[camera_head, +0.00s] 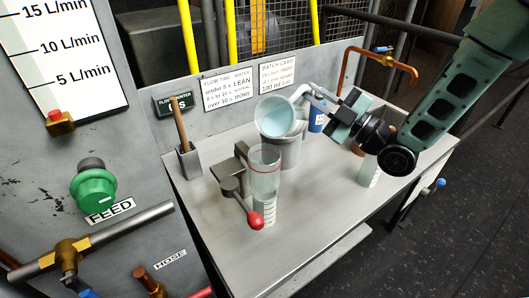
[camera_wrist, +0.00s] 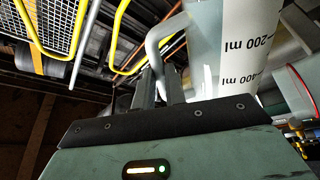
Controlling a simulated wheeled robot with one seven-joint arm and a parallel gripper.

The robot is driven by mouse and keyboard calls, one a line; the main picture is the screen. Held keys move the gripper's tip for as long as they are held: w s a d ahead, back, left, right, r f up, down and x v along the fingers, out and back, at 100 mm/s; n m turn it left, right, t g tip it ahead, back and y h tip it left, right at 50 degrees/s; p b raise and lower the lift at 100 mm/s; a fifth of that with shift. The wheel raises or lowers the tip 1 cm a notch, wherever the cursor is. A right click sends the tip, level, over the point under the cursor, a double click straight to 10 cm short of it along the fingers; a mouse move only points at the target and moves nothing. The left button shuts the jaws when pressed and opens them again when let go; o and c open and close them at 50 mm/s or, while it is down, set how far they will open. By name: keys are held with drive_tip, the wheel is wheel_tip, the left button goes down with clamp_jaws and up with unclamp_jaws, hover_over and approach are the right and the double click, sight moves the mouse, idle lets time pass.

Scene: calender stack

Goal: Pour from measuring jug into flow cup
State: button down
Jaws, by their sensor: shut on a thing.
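The measuring jug (camera_head: 268,124) is pale and tilted toward the left, with light blue liquid showing inside its mouth. My gripper (camera_head: 310,97) is shut on its handle from the right and holds it above the table. In the wrist view the jug's white wall (camera_wrist: 238,50) has 200 ml and 400 ml marks, and my gripper (camera_wrist: 165,82) is at the handle. The clear flow cup (camera_head: 264,160) with a red ring stands in front of and below the jug, on a grey stand with a red-knobbed lever. Its red rim shows in the wrist view (camera_wrist: 291,92). I see no stream.
A graduated clear vessel (camera_head: 265,213) stands under the flow cup. A grey pail (camera_head: 287,153) is behind it, with a blue container (camera_head: 317,122) to its right. Another clear vessel (camera_head: 368,172) stands at right. A grey holder (camera_head: 189,163) carries a wooden stick. The table front (camera_head: 290,265) is clear.

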drive_tip(key=shift+s+a+r+n+g+y+p, duration=0.2)
drive_tip(key=shift+s+r+n+y+p, duration=0.15)
drive_tip(key=shift+r+n, duration=0.45)
drive_tip(key=shift+s+a+r+n+g+y+p, duration=0.25)
drive_tip(key=shift+s+r+n+y, duration=0.2)
drive_tip(key=shift+n, duration=0.55)
idle(2.1)
drive_tip(key=shift+s+a+r+n+y+b, duration=0.3)
drive_tip(key=shift+s+r+n+y+b, duration=0.1)
drive_tip(key=shift+s+n+b, duration=0.45)
idle(1.1)
